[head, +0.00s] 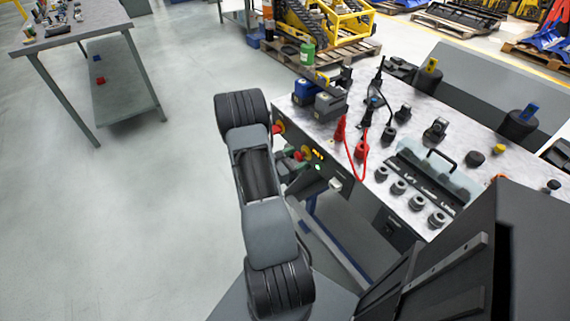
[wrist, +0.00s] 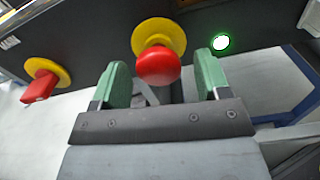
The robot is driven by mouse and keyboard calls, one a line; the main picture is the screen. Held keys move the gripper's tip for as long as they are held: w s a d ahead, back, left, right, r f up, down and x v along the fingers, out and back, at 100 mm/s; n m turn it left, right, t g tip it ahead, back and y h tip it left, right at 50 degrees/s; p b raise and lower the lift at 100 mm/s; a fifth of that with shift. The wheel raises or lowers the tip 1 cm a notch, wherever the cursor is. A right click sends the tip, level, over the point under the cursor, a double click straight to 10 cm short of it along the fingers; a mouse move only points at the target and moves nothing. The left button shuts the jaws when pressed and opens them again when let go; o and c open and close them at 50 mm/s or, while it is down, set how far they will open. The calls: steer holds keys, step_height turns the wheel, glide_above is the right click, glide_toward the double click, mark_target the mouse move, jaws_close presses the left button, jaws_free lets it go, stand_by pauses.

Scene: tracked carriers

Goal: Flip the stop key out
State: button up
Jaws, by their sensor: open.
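A red mushroom-shaped stop knob (wrist: 158,62) on a yellow collar is on the dark front panel, centred in the wrist view. My gripper (wrist: 166,75) is open, with its green fingers on either side of this knob and visible gaps to both. A red lever-like handle (wrist: 41,88) on a yellow disc sits on the same panel to the left, clear of the fingers. No part is labelled as the stop key, so I cannot tell which red control it is. In the head view my gripper (head: 297,160) is at the panel, partly hidden by my arm.
A lit green lamp (wrist: 221,42) is right of the knob, close to the right finger. The grey bench top (head: 385,145) above the panel carries sockets, red and black cables and a handled clear cover (head: 440,160). Open floor (head: 180,200) lies to the left.

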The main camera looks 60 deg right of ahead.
steer(key=v, duration=1.3)
steer(key=shift+a, duration=0.15)
steer(key=shift+f, duration=0.1)
steer(key=s+a+f+m+g+y, duration=0.2)
steer(key=s+a+m+y, duration=0.1)
steer(key=s+y, duration=0.1)
steer(key=a+r+m+y+p, duration=0.4)
steer(key=a+r+m+y, duration=0.1)
steer(key=a+y, duration=0.15)
steer(key=w+a+r+m+t+y+p, duration=0.1)
steer(key=a+r+t+y+p, duration=0.1)
steer(key=r, duration=0.7)
steer(key=w+a+r+m+t+y+p, duration=0.1)
steer(key=a+r+t+y+p, duration=0.1)
steer(key=a+r+t+p, duration=0.3)
steer(key=w+a+r+m+t+y+p, duration=0.2)
steer(key=a+r+t, duration=0.3)
steer(key=a+r, duration=0.5)
step_height(320, 180, up, 4)
steer(key=shift+a+r+t+p, duration=0.2)
steer(key=shift+a+t+p, duration=0.1)
steer(key=shift+p, duration=0.35)
steer(key=shift+w+f, duration=0.1)
steer(key=shift+w, duration=0.05)
steer(key=shift+c, duration=0.4)
